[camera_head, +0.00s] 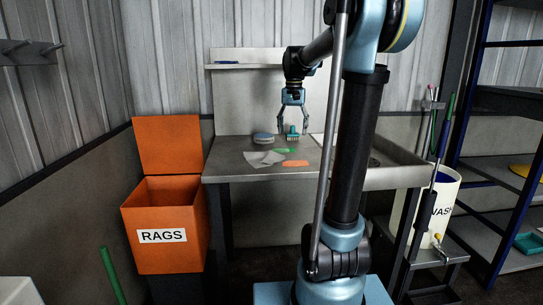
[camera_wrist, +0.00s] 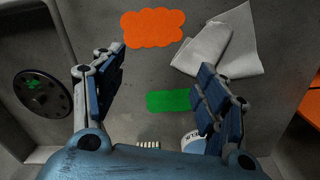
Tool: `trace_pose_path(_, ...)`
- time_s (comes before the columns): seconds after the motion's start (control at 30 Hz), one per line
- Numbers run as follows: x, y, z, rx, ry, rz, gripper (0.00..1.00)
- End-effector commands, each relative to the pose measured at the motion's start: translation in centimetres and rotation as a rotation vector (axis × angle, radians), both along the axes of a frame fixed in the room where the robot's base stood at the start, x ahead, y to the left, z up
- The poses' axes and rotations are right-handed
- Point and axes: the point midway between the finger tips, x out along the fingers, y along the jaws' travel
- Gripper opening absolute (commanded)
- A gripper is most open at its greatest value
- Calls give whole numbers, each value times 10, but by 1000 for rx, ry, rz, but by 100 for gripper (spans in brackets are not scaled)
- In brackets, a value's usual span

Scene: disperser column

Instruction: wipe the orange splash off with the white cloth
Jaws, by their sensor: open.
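A flat orange splash (camera_head: 295,163) lies on the grey bench top; it shows whole in the wrist view (camera_wrist: 153,28). The crumpled white cloth (camera_head: 264,158) lies left of it in the head view and at its right in the wrist view (camera_wrist: 222,48), slightly apart from it. My gripper (camera_head: 294,117) hangs over the back of the bench, above the surface, fingers down and spread. In the wrist view my gripper (camera_wrist: 160,62) has nothing between its fingers, and both splash and cloth lie beyond the fingertips.
A green patch (camera_wrist: 168,100) lies near the splash. A teal brush (camera_head: 292,133) and a round blue-and-white item (camera_head: 263,138) stand toward the back. A dark round drain (camera_wrist: 42,93) is at the side. An open orange RAGS bin (camera_head: 166,225) stands left of the bench.

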Motion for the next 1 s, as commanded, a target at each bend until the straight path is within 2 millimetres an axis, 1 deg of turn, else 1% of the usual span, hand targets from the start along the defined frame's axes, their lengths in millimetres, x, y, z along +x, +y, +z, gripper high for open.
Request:
trace_pose_path(0.03,7,19,0,0,0,119,67)
trace_pose_path(0.1,14,42,0,0,0,286,67)
trace_pose_path(0.2,21,70,0,1,0,489,67)
trace_pose_path(0.3,25,91,-1,1,0,635,67)
trace_pose_path(0.4,27,102,-1,1,-1,719,67)
trace_pose_path(0.53,28,107,-4,1,-1,755,67)
trace_pose_path(0.67,28,106,-13,1,-1,754,67)
trace_pose_path(1.0,28,106,-53,1,-1,752,67)
